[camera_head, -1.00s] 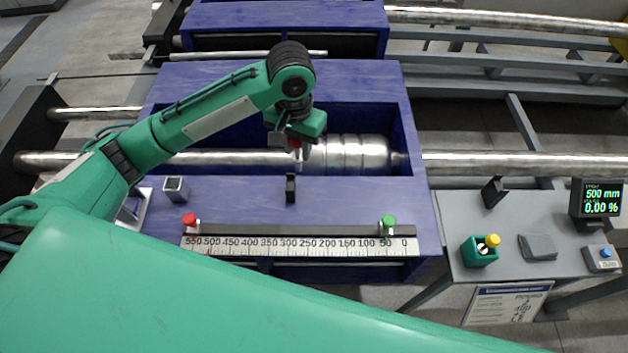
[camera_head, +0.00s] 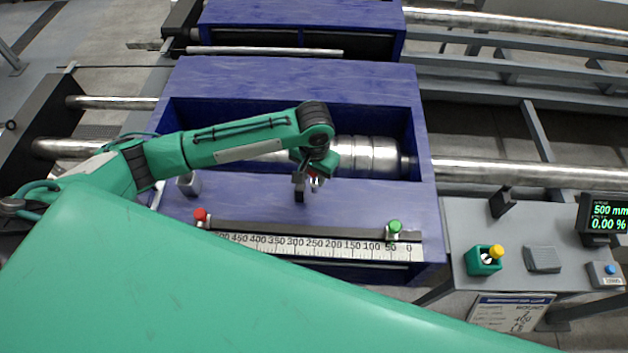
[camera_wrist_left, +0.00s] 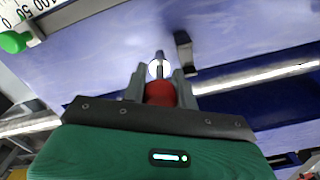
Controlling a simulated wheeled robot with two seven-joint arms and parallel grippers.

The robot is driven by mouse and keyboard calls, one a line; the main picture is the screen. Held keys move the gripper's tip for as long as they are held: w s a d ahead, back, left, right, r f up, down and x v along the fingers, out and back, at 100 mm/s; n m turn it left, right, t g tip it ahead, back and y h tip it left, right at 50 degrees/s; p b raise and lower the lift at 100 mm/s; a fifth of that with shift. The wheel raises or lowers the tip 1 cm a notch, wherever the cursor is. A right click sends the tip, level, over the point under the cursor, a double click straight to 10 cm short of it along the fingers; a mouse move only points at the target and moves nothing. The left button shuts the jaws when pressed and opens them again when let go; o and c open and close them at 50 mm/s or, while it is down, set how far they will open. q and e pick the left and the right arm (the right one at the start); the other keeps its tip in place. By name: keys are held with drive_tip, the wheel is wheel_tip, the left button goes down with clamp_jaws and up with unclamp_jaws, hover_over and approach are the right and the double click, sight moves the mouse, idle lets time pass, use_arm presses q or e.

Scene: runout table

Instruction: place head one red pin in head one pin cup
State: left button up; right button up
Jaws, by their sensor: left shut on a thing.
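My left gripper (camera_head: 313,182) is shut on a red pin, held above the front panel of the blue housing, near the black bracket. In the left wrist view the pin's red head (camera_wrist_left: 160,94) sits between the two grey fingers, with a bright metal tip pointing away from the gripper. In the head view only a little of the red shows below the wrist. A small square metal cup (camera_head: 189,184), which looks like the pin cup, stands at the left of the front panel, close to my arm and partly hidden by it. My right gripper is not in view.
A black bracket (camera_head: 299,191) stands on the panel beside my gripper. A ruler (camera_head: 330,247) with a red knob (camera_head: 200,216) and a green knob (camera_head: 394,227) runs along the front. A metal roller (camera_head: 370,156) lies in the recess behind. A grey console (camera_head: 520,225) stands right.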

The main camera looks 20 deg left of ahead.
sight(314, 183)
use_arm(q)
drive_tip(key=shift+f+p, duration=0.35)
drive_tip(key=shift+f, duration=1.75)
drive_tip(key=shift+f, duration=0.1)
drive_tip(key=o, duration=1)
drive_tip(key=shift+o, duration=0.2)
